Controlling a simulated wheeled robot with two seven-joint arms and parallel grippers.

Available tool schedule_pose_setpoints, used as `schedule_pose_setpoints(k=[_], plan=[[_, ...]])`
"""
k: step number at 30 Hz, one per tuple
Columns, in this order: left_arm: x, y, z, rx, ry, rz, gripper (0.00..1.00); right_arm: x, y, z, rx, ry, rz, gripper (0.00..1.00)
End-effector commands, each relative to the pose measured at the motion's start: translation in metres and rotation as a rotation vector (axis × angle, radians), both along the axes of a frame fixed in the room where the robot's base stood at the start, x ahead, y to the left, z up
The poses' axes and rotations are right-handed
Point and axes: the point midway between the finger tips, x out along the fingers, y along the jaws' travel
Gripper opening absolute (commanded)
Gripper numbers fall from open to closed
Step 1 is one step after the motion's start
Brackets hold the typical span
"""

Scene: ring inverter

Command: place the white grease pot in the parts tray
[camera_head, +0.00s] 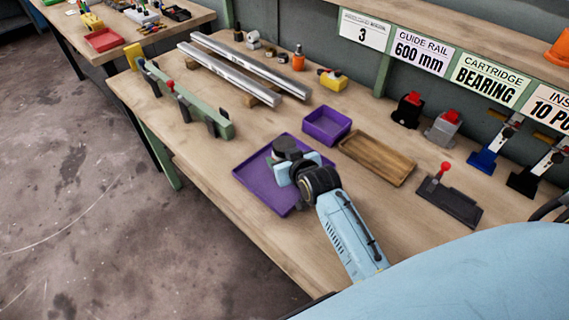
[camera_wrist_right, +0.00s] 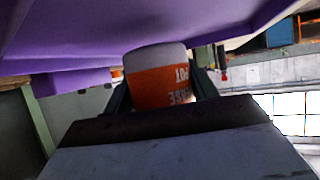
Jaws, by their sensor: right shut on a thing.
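The white grease pot (camera_wrist_right: 158,85) has an orange label band and sits between the dark fingers of my right gripper, which is shut on it. In the head view my right gripper (camera_head: 292,162) is over the shallow purple tray (camera_head: 255,182). A dark round shape shows at its tip, and the pot's white body is hidden there. In the right wrist view a purple surface (camera_wrist_right: 90,35) lies right by the pot's white end; I cannot tell whether they touch. My left gripper is not in view.
A deeper purple bin (camera_head: 327,124) and a wooden tray (camera_head: 377,158) stand beside the shallow tray. Silver rails (camera_head: 245,70) and a green fixture (camera_head: 185,100) lie at the back left. A dark device with a red knob (camera_head: 450,202) is at the right.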

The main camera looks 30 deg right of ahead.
Motion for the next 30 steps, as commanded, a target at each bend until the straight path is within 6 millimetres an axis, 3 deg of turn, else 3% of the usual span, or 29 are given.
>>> schedule_pose_setpoints(k=[3,14,15,19,30], plan=[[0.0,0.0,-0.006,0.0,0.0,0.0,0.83,0.0,0.0,-0.017,0.0,0.0,0.0,0.32],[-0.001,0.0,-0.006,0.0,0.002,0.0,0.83,0.0,0.0,-0.02,0.0,-0.001,0.0,0.32],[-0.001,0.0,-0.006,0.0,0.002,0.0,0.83,0.0,0.0,-0.021,0.0,0.0,0.0,0.6],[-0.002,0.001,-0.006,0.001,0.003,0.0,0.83,0.0,0.0,-0.02,0.0,0.0,0.0,0.77],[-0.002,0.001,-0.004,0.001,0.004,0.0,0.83,0.0,0.0,-0.016,0.0,0.0,0.0,0.79]])
